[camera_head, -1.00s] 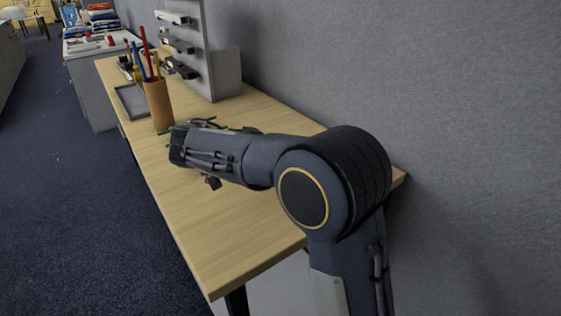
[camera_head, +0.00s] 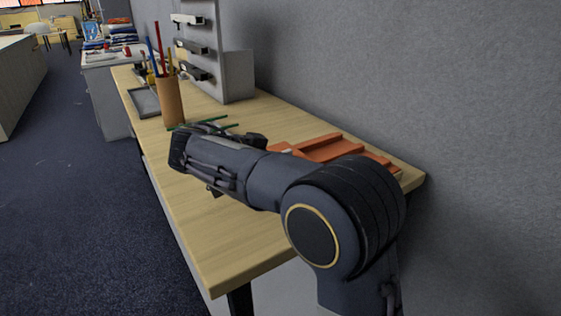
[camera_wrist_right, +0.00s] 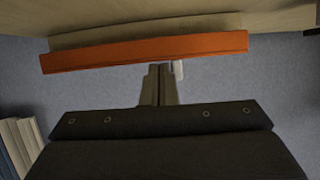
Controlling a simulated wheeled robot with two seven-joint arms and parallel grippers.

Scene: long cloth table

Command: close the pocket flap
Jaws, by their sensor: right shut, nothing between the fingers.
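An orange piece (camera_head: 335,146), which may be the pocket with its flap, lies on the wooden table by the wall. It is partly hidden behind my right arm, and I cannot make out the flap's state there. In the right wrist view an orange strip (camera_wrist_right: 145,52) spans the upper part, seen edge-on along a wooden surface. My right gripper (camera_wrist_right: 158,70) is shut and empty, its tips close to the strip's edge; I cannot tell whether they touch. In the head view I cannot make out its fingertips. My left gripper is not in view.
A brown pencil cup (camera_head: 171,102) stands beside a grey tray (camera_head: 145,101). Thin green sticks (camera_head: 222,126) show beside my arm. A grey rack (camera_head: 212,60) stands against the wall (camera_head: 400,80). The near end of the table (camera_head: 235,255) is bare.

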